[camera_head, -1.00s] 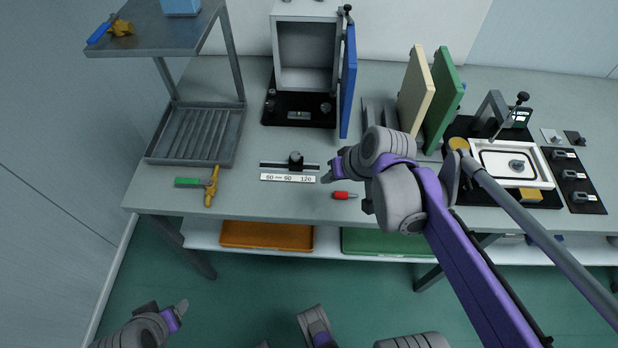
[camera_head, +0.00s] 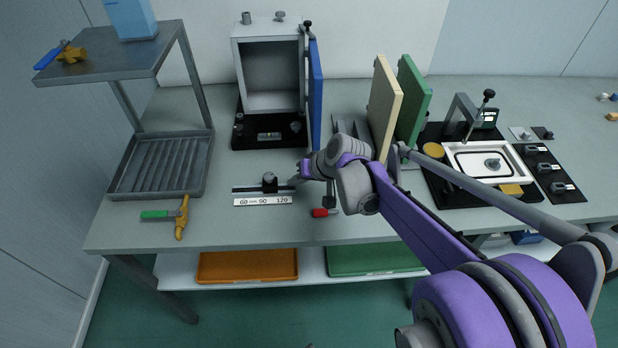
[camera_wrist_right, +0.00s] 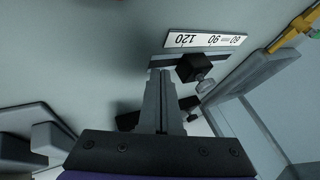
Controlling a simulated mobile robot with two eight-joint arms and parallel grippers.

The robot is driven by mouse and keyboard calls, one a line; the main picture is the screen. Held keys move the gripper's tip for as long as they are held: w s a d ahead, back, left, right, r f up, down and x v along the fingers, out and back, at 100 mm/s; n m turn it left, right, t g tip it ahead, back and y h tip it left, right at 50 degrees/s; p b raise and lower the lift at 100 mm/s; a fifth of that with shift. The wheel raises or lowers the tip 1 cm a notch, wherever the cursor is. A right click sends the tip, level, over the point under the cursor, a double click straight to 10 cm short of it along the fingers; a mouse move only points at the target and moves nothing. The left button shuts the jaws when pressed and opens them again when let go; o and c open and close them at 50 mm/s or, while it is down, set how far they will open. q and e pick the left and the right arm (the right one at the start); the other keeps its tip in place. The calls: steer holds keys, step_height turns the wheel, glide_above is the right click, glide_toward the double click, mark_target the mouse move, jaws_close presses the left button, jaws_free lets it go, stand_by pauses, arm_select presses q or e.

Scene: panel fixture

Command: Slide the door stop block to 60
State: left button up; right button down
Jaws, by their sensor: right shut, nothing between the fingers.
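The door stop block (camera_head: 269,184) is a small black block with a round knob, on a dark rail (camera_head: 245,190). It stands behind a white scale strip (camera_head: 263,201) marked 60, 90 and 120, near the 90 mark. My right gripper (camera_head: 296,180) is shut and empty, just right of the block at the rail's right end. In the right wrist view the closed fingers (camera_wrist_right: 161,74) point toward the rail beside the block (camera_wrist_right: 190,68); whether they touch it I cannot tell. The strip (camera_wrist_right: 206,40) appears upside down there. My left gripper is out of view.
An open box (camera_head: 272,75) with a blue door (camera_head: 316,95) stands behind the rail. A red-handled tool (camera_head: 322,212) lies by the front edge. A green-and-yellow tool (camera_head: 165,214) lies left. Cream (camera_head: 385,105) and green panels (camera_head: 412,100) stand right.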

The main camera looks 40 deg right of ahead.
mark_target(270, 185)
steer(key=shift+w+a, duration=0.3)
steer(key=shift+a, duration=0.2)
steer(key=shift+w+a, duration=0.25)
steer(key=shift+a, duration=0.25)
steer(key=shift+r, duration=0.1)
steer(key=w+a, duration=0.1)
steer(key=a, duration=0.1)
steer(key=w+a, duration=0.1)
steer(key=a, duration=0.1)
steer(key=w+a, duration=0.1)
steer(key=shift+w+a, duration=0.25)
steer(key=shift+a, duration=0.15)
